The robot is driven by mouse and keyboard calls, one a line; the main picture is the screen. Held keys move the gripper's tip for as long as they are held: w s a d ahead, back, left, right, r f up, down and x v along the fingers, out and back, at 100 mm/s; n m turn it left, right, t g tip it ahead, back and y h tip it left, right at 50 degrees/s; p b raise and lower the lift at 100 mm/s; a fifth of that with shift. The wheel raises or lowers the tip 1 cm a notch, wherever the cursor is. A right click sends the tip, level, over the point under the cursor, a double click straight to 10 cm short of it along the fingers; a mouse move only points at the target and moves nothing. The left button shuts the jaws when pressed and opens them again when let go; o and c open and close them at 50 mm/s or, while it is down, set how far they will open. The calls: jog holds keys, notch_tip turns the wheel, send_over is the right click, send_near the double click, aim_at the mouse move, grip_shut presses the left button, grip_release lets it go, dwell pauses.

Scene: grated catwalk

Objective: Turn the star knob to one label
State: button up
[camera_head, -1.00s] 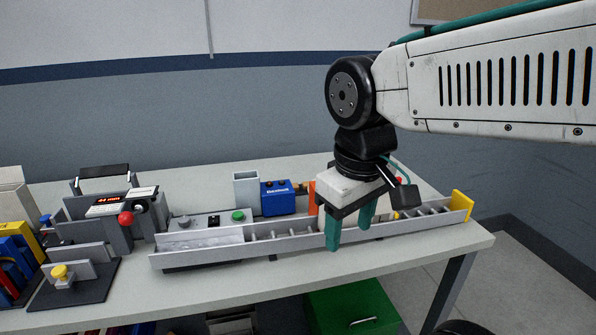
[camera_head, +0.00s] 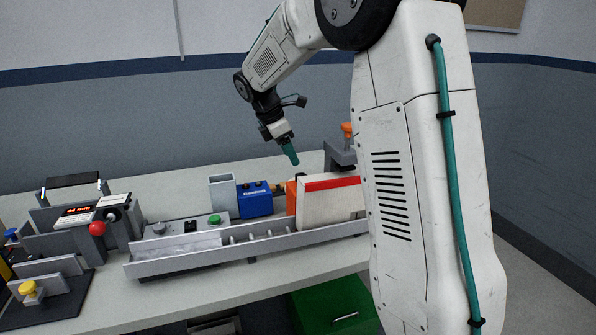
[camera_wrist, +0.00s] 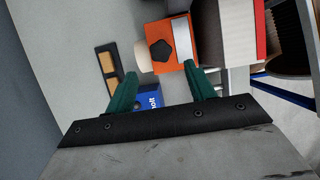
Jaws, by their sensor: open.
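The black star knob (camera_wrist: 162,50) sits on the face of an orange block (camera_wrist: 176,67) in the wrist view, beside a pale rectangular plate (camera_wrist: 182,38); no writing on it is readable. In the head view the orange block (camera_head: 291,196) stands behind the rail, partly hidden by a white box. My gripper (camera_head: 291,156) is above and behind the orange block in the head view, pointing down. In the wrist view its two green fingers (camera_wrist: 163,74) are apart and empty, with the knob beyond their tips, between them.
The white box (camera_head: 330,205) with a red stripe stands right of the orange block. A blue box (camera_head: 254,199) is close on the left, and also under the fingers in the wrist view (camera_wrist: 149,97). A grey stand with an orange knob (camera_head: 347,129) is behind right.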

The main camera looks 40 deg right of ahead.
aim_at(300, 175)
jog(key=x, duration=0.7)
jog(key=shift+s, duration=0.1)
jog(key=shift+r, duration=0.1)
jog(key=c, duration=1)
